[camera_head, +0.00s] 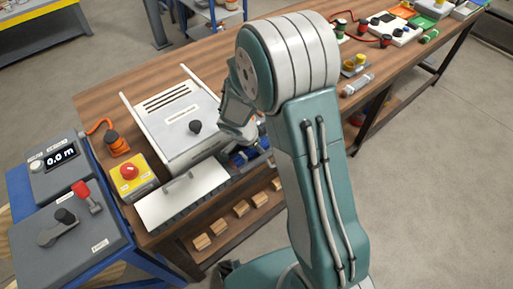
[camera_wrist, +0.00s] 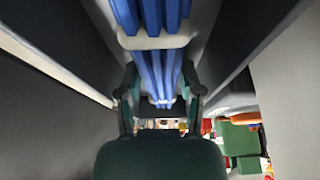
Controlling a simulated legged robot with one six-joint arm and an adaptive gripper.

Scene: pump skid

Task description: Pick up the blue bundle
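The blue bundle (camera_wrist: 160,72) is a group of long blue rods tied with pale bands. In the wrist view it runs from the top edge down between the two dark fingers of my gripper (camera_wrist: 161,92). The fingers are apart, one on each side of the bundle. I cannot tell whether their pads touch it. In the head view, a little of the blue bundle (camera_head: 246,155) shows below my wrist, at the right side of the white housing. My fingers are hidden there by the arm.
The white housing (camera_head: 178,118) with a black knob stands close left of my wrist. Grey walls flank the bundle in the wrist view. A yellow box with a red button (camera_head: 130,174) stands on the wooden bench (camera_head: 130,78). Small wooden blocks (camera_head: 222,218) lie on the shelf below.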

